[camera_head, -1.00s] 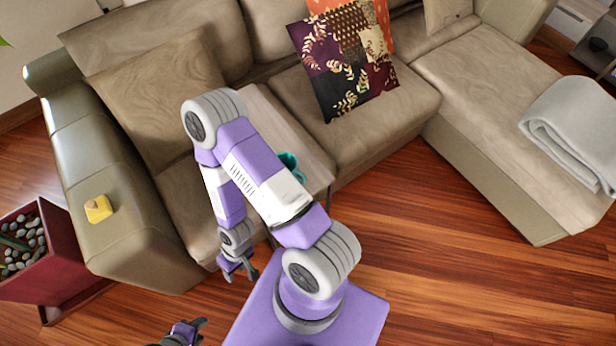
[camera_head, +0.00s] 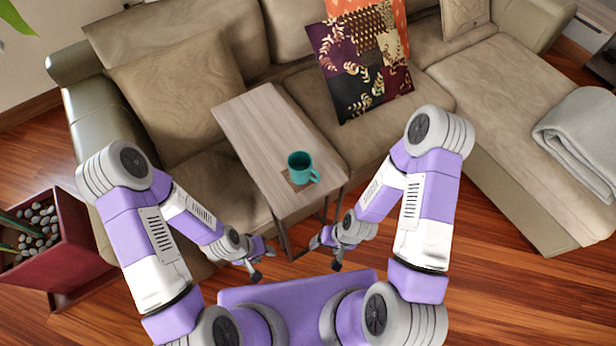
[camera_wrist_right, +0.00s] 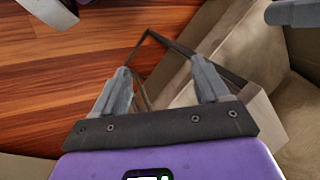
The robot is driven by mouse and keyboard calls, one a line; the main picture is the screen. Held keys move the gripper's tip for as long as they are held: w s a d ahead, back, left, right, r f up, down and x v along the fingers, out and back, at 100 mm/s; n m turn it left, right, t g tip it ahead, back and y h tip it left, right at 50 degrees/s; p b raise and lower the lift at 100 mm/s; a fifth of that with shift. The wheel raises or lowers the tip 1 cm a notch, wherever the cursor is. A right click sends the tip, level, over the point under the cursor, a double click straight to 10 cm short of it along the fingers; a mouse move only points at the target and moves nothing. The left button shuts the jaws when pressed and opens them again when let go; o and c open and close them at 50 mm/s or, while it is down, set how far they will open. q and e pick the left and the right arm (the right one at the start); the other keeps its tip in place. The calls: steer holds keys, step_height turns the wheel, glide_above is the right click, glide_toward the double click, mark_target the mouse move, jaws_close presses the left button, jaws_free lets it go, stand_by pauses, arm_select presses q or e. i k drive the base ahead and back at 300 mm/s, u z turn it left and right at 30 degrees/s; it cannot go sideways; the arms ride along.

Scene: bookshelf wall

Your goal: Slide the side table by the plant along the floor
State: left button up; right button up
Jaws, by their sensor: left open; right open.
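The side table (camera_head: 235,115) has a narrow grey-brown wooden top and thin dark metal legs. It stands against the sofa front, its top reaching over the seat. A teal mug (camera_head: 299,166) stands on a small brown coaster near the table's near end. My left gripper (camera_head: 263,262) is open, low and just left of the near legs.
The beige sofa (camera_head: 185,100) fills the back and right, with a patterned cushion (camera_head: 360,75) and a folded grey blanket (camera_head: 585,135). A dark red planter (camera_head: 65,255) with pebbles stands at the left. Bare wood floor (camera_head: 500,225) lies free to the right.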

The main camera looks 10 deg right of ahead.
mark_target(263, 130)
steer(key=u, duration=1.95)
steer(key=k, duration=1.4)
steer(key=z, duration=1.6)
steer(key=i, duration=0.5)
steer(key=z, duration=0.05)
